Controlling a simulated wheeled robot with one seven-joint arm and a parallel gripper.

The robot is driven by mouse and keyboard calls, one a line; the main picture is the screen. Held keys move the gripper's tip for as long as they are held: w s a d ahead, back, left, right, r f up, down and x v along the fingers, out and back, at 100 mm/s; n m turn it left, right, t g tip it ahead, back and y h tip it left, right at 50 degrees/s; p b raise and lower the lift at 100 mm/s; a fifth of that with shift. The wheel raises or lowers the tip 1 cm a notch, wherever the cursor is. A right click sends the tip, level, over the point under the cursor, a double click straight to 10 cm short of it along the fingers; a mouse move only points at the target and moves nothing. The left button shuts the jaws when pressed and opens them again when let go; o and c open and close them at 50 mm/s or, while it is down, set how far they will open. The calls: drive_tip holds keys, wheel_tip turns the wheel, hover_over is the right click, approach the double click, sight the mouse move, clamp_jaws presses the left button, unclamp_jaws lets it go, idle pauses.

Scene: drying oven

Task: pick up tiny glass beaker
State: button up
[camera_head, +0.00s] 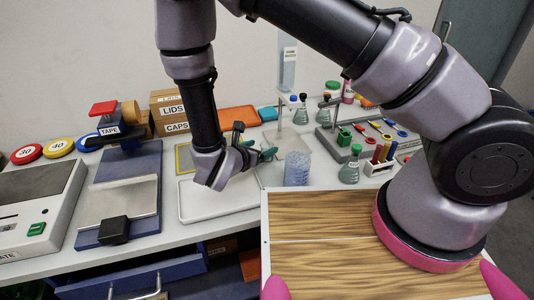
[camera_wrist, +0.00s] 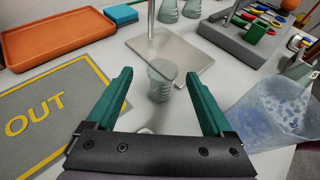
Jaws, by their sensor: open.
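The tiny glass beaker (camera_wrist: 161,80) is small, clear and upright in the wrist view. It stands on the bench by the near edge of a flat metal stand base. My gripper (camera_wrist: 158,92) is open and empty, with its green fingers on either side of the beaker in the picture. Whether the fingertips are level with the beaker I cannot tell. In the head view my gripper (camera_head: 256,153) reaches over the bench, and I cannot make out the beaker there.
A larger blue-tinted beaker (camera_wrist: 268,112) stands close to the right finger; it also shows in the head view (camera_head: 297,168). The stand base (camera_wrist: 190,50) and its rod lie behind. A grey OUT mat (camera_wrist: 60,110) and orange tray (camera_wrist: 60,38) lie left. Flasks (camera_wrist: 168,10) stand behind.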

sight(269, 144)
drive_tip(key=x, duration=0.4)
drive_tip(key=shift+d, duration=0.1)
drive_tip(key=c, duration=1.4)
clamp_jaws()
drive_tip(key=shift+r, duration=0.15)
